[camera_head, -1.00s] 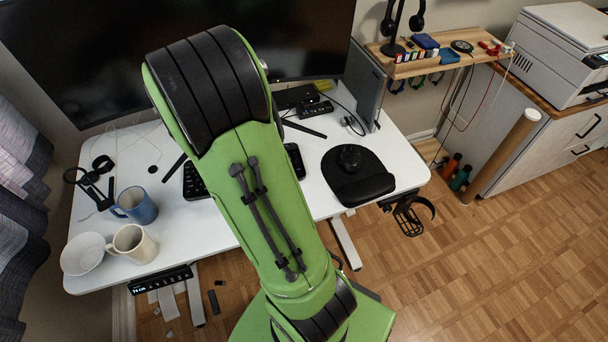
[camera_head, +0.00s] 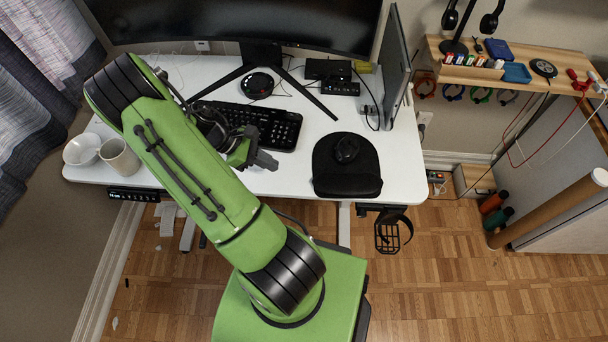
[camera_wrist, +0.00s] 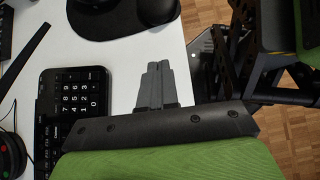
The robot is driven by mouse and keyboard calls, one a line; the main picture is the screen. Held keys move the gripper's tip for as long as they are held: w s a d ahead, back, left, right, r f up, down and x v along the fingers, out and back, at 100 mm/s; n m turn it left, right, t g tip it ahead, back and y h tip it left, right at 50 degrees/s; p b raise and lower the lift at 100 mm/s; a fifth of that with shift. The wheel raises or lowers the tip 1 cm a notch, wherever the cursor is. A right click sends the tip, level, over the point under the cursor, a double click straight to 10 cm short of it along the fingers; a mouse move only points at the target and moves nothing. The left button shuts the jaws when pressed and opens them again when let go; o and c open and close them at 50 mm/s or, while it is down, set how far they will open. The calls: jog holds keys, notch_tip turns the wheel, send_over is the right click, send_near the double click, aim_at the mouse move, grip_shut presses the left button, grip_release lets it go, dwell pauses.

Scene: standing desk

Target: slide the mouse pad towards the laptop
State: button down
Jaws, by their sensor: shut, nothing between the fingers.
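The black mouse pad (camera_head: 325,178), with a thick wrist rest at its front edge, lies flat on the white desk. A black mouse (camera_head: 346,149) sits on it. A thin grey upright panel (camera_head: 398,68), which looks like the laptop standing on edge, is behind and right of the pad. My gripper (camera_head: 264,161) is left of the pad, near the desk's front edge and apart from the pad. In the wrist view, my gripper (camera_wrist: 155,82) has its fingers together and empty, with the mouse pad (camera_wrist: 88,24) beyond the fingertips.
A black keyboard (camera_head: 262,124) lies just behind my gripper, and its number pad shows in the wrist view (camera_wrist: 78,92). A monitor (camera_head: 240,22) stands at the back, its stand leg reaching towards the pad. A mug (camera_head: 120,158) and bowl (camera_head: 82,149) are far left. Desk right of the pad is bare.

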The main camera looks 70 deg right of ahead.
aim_at(346, 181)
jog(key=b+x, duration=0.2)
jog(key=x, duration=0.6)
jog(key=shift+f, duration=0.1)
jog(key=s, duration=0.3)
jog(key=shift+s+d, duration=0.25)
jog(key=shift+d, duration=0.1)
jog(key=shift+s, duration=0.2)
jog(key=s, duration=0.3)
jog(key=s+d, duration=0.1)
jog(key=s, duration=0.2)
jog(key=s+d+p, duration=0.1)
jog(key=s, duration=0.2)
jog(key=shift+s+d, duration=0.15)
jog(key=shift+s, duration=0.25)
jog(key=shift+w, duration=0.25)
